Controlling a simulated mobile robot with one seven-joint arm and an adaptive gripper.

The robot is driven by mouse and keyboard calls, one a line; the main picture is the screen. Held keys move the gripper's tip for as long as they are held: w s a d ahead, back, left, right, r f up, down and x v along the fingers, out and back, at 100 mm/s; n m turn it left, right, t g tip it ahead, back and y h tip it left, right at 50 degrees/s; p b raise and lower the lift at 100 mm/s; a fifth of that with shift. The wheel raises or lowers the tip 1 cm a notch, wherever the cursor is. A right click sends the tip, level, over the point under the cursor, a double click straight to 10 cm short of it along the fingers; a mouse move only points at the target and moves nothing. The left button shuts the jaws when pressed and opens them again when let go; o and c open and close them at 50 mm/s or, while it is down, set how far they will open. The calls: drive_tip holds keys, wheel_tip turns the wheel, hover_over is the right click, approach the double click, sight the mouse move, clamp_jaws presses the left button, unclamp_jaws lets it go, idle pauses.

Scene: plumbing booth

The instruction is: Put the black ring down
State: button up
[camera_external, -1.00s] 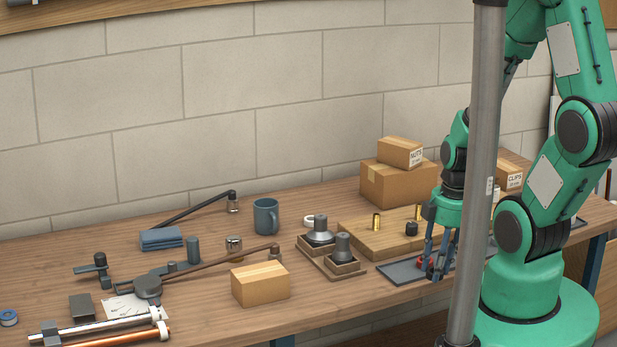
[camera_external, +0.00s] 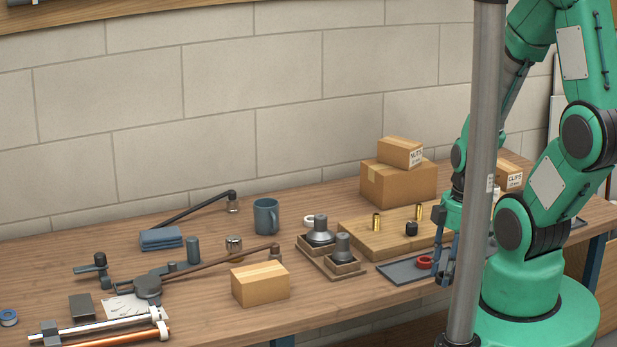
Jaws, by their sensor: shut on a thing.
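My gripper (camera_external: 446,277) is low over the right front part of the dark grey mat (camera_external: 397,272), partly hidden behind the grey pole. Its fingers point down and are shut on a small dark thing at the tips, which I take to be the black ring. The ring's outline is hard to make out against the dark fingertips. I cannot tell whether it touches the mat. A red ring (camera_external: 425,262) lies on the mat just left of the fingers.
A wooden board (camera_external: 374,243) with brass fittings (camera_external: 376,222) and a black piece (camera_external: 411,229) stands behind the mat. Wooden trays with grey fittings (camera_external: 342,248) stand left of it. The pole (camera_external: 480,170) crosses the view in front of the arm.

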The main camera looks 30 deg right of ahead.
idle(0.4)
drive_tip(key=w+a+r+p, duration=0.1)
drive_tip(key=w+a+r, duration=0.25)
drive_tip(key=w, duration=0.75)
drive_tip(key=w+a+r+p, duration=0.25)
drive_tip(key=w+a, duration=0.25)
drive_tip(key=w, duration=0.6)
drive_tip(key=w+a+r, duration=0.3)
drive_tip(key=w+a, duration=0.1)
drive_tip(key=w, duration=0.7)
drive_tip(key=w+a+p, duration=0.2)
drive_tip(key=w+a, duration=1)
drive_tip(key=w, duration=0.3)
drive_tip(key=w+a+f, duration=0.1)
drive_tip(key=w+a, duration=0.2)
drive_tip(key=a, duration=0.1)
drive_tip(key=w+a+f+p, duration=0.1)
drive_tip(key=w+a, duration=0.2)
drive_tip(key=a, duration=0.1)
drive_tip(key=w+a+f+p, duration=0.1)
drive_tip(key=w+a, duration=0.2)
drive_tip(key=a, duration=0.2)
drive_tip(key=shift+f, duration=0.35)
drive_tip(key=shift+c, duration=0.2)
drive_tip(key=shift+w+a+f, duration=0.2)
drive_tip(key=shift+w+a, duration=0.15)
drive_tip(key=shift+a, duration=0.2)
drive_tip(key=shift+f, duration=3.1)
drive_tip(key=shift+f, duration=0.1)
